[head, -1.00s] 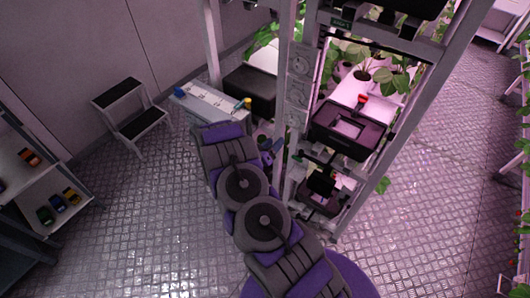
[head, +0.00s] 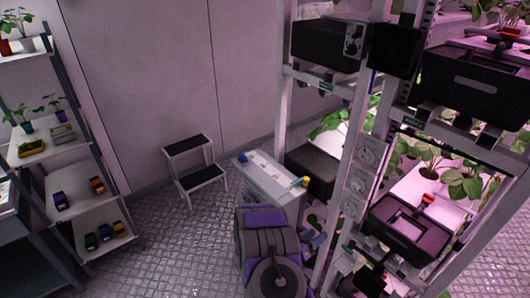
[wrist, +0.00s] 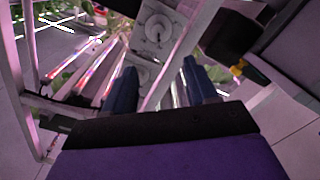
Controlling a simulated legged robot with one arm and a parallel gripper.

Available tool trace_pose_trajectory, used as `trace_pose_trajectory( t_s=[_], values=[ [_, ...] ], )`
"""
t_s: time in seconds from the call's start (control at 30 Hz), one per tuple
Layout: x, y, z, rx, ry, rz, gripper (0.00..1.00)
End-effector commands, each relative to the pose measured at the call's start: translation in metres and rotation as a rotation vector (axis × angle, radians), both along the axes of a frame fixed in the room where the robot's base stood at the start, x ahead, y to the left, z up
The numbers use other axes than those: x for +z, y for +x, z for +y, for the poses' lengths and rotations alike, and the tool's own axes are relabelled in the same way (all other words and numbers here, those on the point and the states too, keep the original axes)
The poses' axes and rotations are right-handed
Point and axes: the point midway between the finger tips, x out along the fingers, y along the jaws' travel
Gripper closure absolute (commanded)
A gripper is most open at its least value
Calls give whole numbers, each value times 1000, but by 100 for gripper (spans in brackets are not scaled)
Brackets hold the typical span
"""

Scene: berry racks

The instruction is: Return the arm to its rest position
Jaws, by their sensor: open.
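My arm (head: 266,250), purple and grey, shows at the bottom middle of the head view, in front of the rack. Its end is largely hidden there behind its own links and the rack post. In the wrist view my gripper (wrist: 157,82) is open, with two dark blue fingers spread apart and nothing between them. Beyond the fingers are a pale rack post (wrist: 183,55) and a white panel with round dials (wrist: 155,28). I cannot tell how far the fingers are from the post.
The plant rack (head: 352,130) with dark bins (head: 408,228) stands close on the right. A white cabinet (head: 268,185) is just behind my arm. A step stool (head: 194,170) stands by the wall, and a shelf (head: 75,195) is at left.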

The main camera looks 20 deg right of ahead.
Motion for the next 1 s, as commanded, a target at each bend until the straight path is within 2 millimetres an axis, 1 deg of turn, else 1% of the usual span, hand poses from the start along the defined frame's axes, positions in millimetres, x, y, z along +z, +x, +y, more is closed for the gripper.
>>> trace_pose_trajectory(
  t_s=[0.13,0.27,0.37,0.4,0.47,0.5,0.57,0.63,0.73,0.83,0.93,1.0],
  values=[
    [-2,7,4,11,43,-9,43],
    [-6,29,23,57,191,-39,43],
    [-6,54,49,118,357,-66,43],
    [-4,64,61,146,427,-72,43],
    [-1,76,81,190,526,-76,43],
    [3,83,94,220,591,-76,43],
    [9,92,115,265,680,-70,43],
    [20,99,139,321,780,-61,43],
    [39,104,173,399,910,-35,43],
    [61,101,206,478,1021,6,43],
    [83,89,235,550,1119,64,43],
    [98,76,253,597,1178,112,43]
  ],
)
